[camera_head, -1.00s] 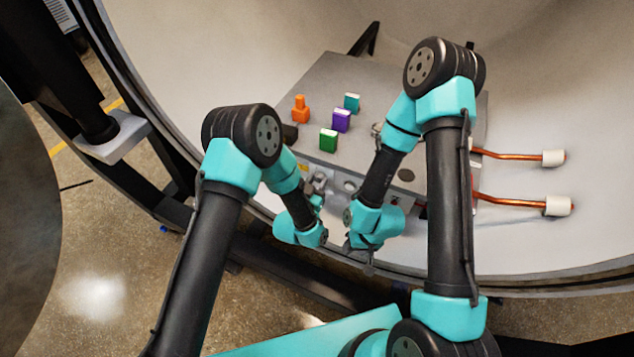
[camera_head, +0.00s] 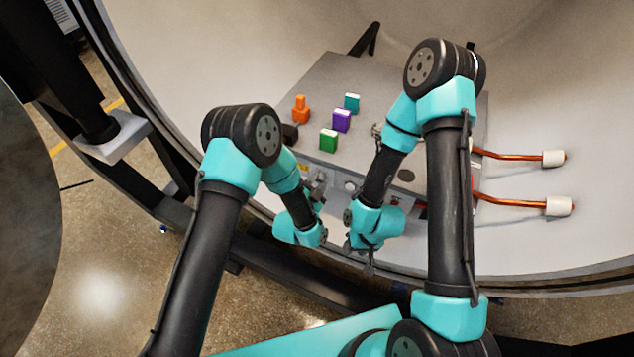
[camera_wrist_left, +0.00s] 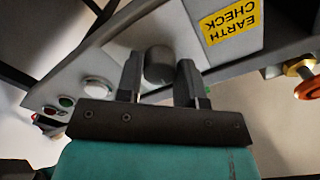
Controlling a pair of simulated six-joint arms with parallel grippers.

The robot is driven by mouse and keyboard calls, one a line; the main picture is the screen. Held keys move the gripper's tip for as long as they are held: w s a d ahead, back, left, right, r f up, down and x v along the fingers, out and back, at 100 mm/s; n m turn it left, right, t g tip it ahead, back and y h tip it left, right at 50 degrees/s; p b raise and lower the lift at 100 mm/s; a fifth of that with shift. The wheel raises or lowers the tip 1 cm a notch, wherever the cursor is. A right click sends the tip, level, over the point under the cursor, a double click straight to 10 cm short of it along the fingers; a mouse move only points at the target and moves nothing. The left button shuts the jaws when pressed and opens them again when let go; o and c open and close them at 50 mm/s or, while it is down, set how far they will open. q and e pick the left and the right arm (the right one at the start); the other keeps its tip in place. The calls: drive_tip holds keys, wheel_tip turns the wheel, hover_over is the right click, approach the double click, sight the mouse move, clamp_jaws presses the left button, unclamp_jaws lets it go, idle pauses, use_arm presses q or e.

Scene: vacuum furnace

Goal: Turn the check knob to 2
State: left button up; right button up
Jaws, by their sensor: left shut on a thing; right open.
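The check knob (camera_wrist_left: 158,64) is a dark grey cylinder on the grey panel in the left wrist view. No pointer mark or number on it is readable. My left gripper (camera_wrist_left: 160,78) has one finger on each side of the knob and is shut on it. In the head view my left gripper (camera_head: 318,188) is at the front face of the grey box (camera_head: 330,75), where the knob is hidden or too small to make out. My right gripper (camera_head: 362,264) is open, lower and in front of the box, partly hidden by its own wrist.
A yellow EARTH CHECK label (camera_wrist_left: 232,20), a white button (camera_wrist_left: 97,89) and an orange-ringed fitting (camera_wrist_left: 308,88) are near the knob. Orange (camera_head: 300,110), green (camera_head: 328,141), purple (camera_head: 341,121) and teal (camera_head: 351,102) parts stand on the box. Copper pipes (camera_head: 510,155) stick out right.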

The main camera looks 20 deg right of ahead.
use_arm(q)
drive_tip(key=m, duration=0.5)
drive_tip(key=shift+m, duration=0.3)
idle(0.4)
drive_tip(key=o, duration=0.9)
